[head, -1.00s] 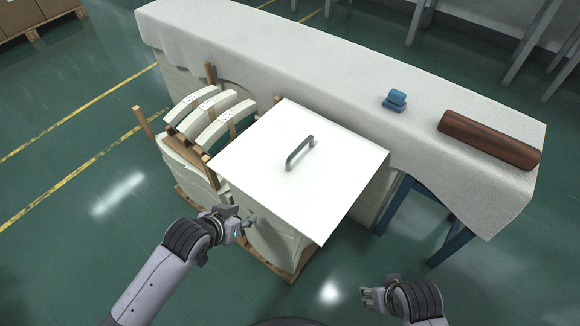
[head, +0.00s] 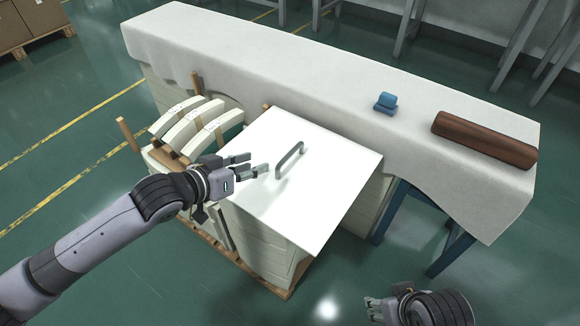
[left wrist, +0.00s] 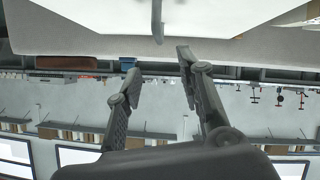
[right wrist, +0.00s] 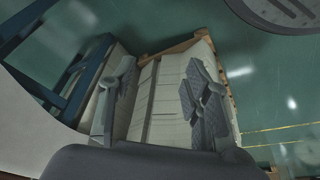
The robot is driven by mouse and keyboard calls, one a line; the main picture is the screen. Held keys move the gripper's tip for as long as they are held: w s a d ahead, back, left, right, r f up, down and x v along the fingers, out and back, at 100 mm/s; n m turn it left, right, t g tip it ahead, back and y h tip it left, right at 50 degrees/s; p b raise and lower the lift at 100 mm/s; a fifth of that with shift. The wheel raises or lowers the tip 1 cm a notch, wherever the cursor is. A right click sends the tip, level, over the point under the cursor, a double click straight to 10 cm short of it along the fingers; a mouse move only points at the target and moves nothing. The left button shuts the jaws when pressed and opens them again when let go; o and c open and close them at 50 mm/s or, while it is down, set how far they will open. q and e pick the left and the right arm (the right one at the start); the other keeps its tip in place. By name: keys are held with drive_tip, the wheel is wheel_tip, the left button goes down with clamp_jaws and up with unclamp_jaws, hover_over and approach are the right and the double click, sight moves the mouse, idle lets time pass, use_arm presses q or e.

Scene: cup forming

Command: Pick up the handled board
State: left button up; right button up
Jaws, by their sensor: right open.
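The handled board is a flat white square board (head: 322,200) lying on a pale stack in the head view. Its grey bar handle (head: 289,160) stands up near the middle of the board. My left gripper (head: 252,164) is open and empty, above the board and just left of the handle. In the left wrist view the handle (left wrist: 157,22) shows beyond and between the open fingers (left wrist: 158,75), apart from them. My right gripper (head: 374,309) is open and empty, low at the bottom right, away from the board.
A long table with a pale cloth (head: 300,75) runs behind the board. It bears a blue block (head: 386,103) and a brown roll (head: 485,138). Curved pale pieces (head: 190,128) and wooden posts (head: 128,134) stand left of the board.

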sight(290, 152)
use_arm(q)
drive_tip(key=b+x, duration=0.1)
drive_tip(key=x, duration=0.4)
drive_tip(key=shift+d+f, duration=0.1)
drive_tip(key=b+x, duration=0.1)
drive_tip(key=x, duration=0.3)
drive_tip(key=shift+w+d+f+b, duration=0.1)
drive_tip(key=shift+w+d+b, duration=0.1)
drive_tip(key=shift+b, duration=0.1)
use_arm(e)
drive_tip(key=w+a+r+t+y, duration=0.1)
drive_tip(key=w+a+r+t, duration=0.1)
drive_tip(key=w+r+t, duration=0.3)
drive_tip(key=w+a+r+t+y, duration=0.1)
drive_tip(key=w+a+t, duration=0.15)
drive_tip(key=w, duration=0.55)
use_arm(q)
drive_tip(key=shift+w, duration=0.15)
drive_tip(key=b+x, duration=0.2)
drive_tip(key=x, duration=0.3)
drive_tip(key=shift+d, duration=0.1)
use_arm(e)
drive_tip(key=w+a+r+t+y, duration=0.2)
drive_tip(key=w+r+t, duration=0.2)
drive_tip(key=r, duration=0.6)
drive_tip(key=t, duration=0.2)
drive_tip(key=shift+a+r+n+t, duration=0.15)
drive_tip(key=shift+r+n+t, duration=0.2)
drive_tip(key=shift+n, duration=0.05)
